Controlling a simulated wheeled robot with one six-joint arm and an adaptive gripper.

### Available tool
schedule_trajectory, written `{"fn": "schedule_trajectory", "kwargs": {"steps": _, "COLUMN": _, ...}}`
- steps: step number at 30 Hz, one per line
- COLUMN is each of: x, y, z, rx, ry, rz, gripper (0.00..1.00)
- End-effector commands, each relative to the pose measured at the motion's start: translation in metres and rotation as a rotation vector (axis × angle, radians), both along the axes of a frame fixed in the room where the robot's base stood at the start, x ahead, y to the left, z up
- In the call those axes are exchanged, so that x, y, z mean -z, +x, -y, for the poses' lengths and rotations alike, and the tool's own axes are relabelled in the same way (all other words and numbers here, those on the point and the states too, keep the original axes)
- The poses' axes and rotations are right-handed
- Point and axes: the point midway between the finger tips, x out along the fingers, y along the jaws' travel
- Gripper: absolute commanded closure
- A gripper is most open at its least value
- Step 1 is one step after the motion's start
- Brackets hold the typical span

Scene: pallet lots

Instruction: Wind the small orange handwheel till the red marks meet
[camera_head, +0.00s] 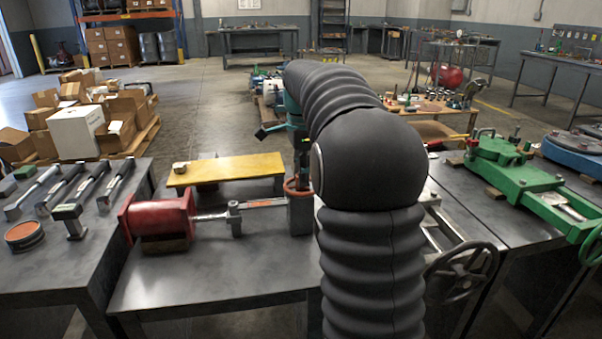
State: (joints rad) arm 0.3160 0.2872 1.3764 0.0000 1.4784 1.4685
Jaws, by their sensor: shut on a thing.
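The small orange handwheel (297,187) sits flat on top of a grey housing (300,215) on the near metal bench. My gripper (302,177) points down at the handwheel from above and is shut on it; the fingertips are small and partly hidden. My black ribbed arm (372,165) covers the area right of the housing. A red cylinder (160,218) lies to the left, joined to the housing by a metal rod and a bar with a red-orange strip (262,203). I cannot make out the red marks or whether they meet.
A yellow board (228,169) lies behind the rod. A left bench holds several hand tools (75,197). A large dark handwheel (462,272) stands right of my arm, with a green machine (515,175) farther right. The bench front (215,275) is clear.

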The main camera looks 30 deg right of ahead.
Motion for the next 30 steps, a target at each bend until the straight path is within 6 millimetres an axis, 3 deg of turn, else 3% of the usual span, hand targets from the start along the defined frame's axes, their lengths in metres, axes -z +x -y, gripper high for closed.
{"fn": "schedule_trajectory", "kwargs": {"steps": 30, "x": -0.0007, "y": 0.0009, "z": 0.0001, "rx": 0.950, "ry": 0.001, "rz": 0.004, "gripper": 1.00}}
